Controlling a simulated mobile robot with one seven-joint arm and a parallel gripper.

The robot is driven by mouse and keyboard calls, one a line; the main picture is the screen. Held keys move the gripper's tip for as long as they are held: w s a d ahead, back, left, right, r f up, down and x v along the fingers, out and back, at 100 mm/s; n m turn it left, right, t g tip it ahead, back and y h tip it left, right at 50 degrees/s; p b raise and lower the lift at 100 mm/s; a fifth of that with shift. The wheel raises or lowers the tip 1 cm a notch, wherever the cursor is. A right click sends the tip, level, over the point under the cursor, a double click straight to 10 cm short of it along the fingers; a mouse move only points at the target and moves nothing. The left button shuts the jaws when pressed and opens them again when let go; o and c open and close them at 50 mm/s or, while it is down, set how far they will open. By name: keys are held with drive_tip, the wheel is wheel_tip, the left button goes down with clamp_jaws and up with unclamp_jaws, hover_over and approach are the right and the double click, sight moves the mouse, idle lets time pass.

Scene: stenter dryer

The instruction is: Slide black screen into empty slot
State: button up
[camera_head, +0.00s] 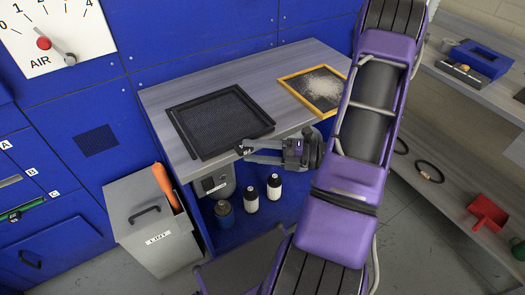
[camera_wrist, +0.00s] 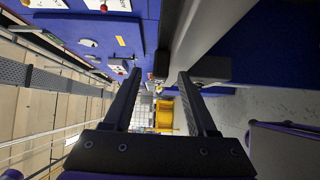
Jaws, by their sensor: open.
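The black screen (camera_head: 184,133), a mesh panel in a dark square frame, lies flat on the grey worktop with its near edge close to the front of the table. My gripper (camera_head: 245,151) is at the table's front edge, by the screen's near right side. In the wrist view my gripper (camera_wrist: 160,79) has its two fingers apart with nothing clearly held between them. Whether a finger touches the screen cannot be told. Slots marked A, B and C are in the blue panel (camera_head: 60,165) at the left; one shows a green strip (camera_head: 30,210). Which slot is empty is unclear.
A yellow-framed screen (camera_head: 287,83) with pale lint lies at the worktop's back right. A grey lint bin (camera_head: 150,225) with an orange handle stands left of the table. Several bottles (camera_head: 250,200) stand below. A shelf unit (camera_head: 470,195) is at the right.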

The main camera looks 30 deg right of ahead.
clamp_jaws()
drive_tip(key=shift+s, duration=0.1)
idle(0.4)
drive_tip(key=shift+s+d+p, duration=0.1)
drive_tip(key=shift+s+p, duration=0.55)
drive_tip(key=shift+s, duration=2.05)
unclamp_jaws()
